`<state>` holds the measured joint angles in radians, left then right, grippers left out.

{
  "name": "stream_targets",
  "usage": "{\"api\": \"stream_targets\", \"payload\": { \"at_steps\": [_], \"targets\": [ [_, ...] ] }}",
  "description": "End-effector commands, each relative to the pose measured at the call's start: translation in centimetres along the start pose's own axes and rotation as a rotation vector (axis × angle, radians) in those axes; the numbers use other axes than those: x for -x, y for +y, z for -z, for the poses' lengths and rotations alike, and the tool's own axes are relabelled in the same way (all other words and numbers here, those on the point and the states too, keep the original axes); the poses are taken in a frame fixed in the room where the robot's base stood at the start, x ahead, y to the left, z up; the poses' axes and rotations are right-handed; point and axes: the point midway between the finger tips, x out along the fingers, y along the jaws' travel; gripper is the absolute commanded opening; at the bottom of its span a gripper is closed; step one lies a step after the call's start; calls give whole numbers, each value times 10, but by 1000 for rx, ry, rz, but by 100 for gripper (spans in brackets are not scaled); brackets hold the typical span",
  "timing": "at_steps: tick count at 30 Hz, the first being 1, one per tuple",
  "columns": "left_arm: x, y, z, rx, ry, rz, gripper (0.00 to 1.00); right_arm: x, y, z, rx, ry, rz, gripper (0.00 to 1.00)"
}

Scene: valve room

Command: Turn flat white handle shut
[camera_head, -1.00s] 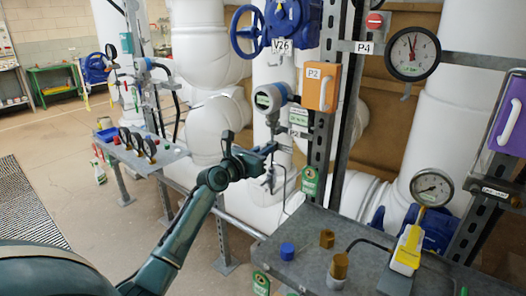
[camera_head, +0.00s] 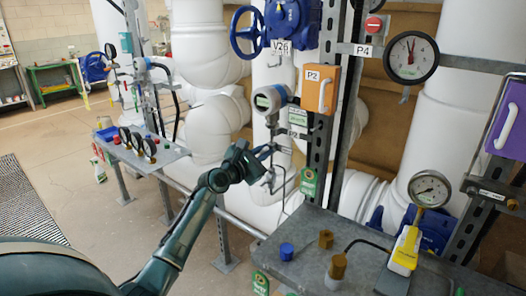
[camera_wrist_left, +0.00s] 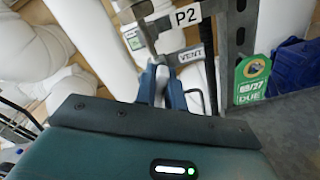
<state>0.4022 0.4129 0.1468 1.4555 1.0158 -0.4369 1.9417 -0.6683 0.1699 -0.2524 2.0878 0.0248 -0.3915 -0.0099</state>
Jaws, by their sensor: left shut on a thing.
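My left gripper (camera_head: 268,155) reaches in from the left, to the small pipework below the round grey gauge head (camera_head: 269,98). In the left wrist view, its two blue-grey fingers (camera_wrist_left: 162,87) are shut on a thin pale piece, the flat white handle (camera_wrist_left: 161,76). Most of the handle is hidden between the fingers. A VENT label (camera_wrist_left: 191,55) and a P2 label (camera_wrist_left: 186,15) are just beyond the fingertips. My right gripper is not in view.
A grey upright post (camera_head: 321,138) with an orange box (camera_head: 318,89) stands right of the gripper. A green tag (camera_head: 308,182) hangs close by. A grey bench (camera_head: 315,222) with knobs and a yellow device (camera_head: 406,252) is in front. White pipes (camera_head: 208,131) stand behind.

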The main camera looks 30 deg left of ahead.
Motion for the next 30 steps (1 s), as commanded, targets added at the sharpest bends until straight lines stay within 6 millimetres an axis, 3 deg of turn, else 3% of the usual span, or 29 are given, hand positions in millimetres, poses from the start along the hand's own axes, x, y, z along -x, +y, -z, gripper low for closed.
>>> {"api": "stream_targets", "payload": {
  "at_steps": [18, 30],
  "targets": [
    [0, -4, 3, -589, 2, 4, 0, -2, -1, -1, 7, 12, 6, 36],
    [0, -5, 4, -892, 2, 3, 0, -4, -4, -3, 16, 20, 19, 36]
  ]
}}
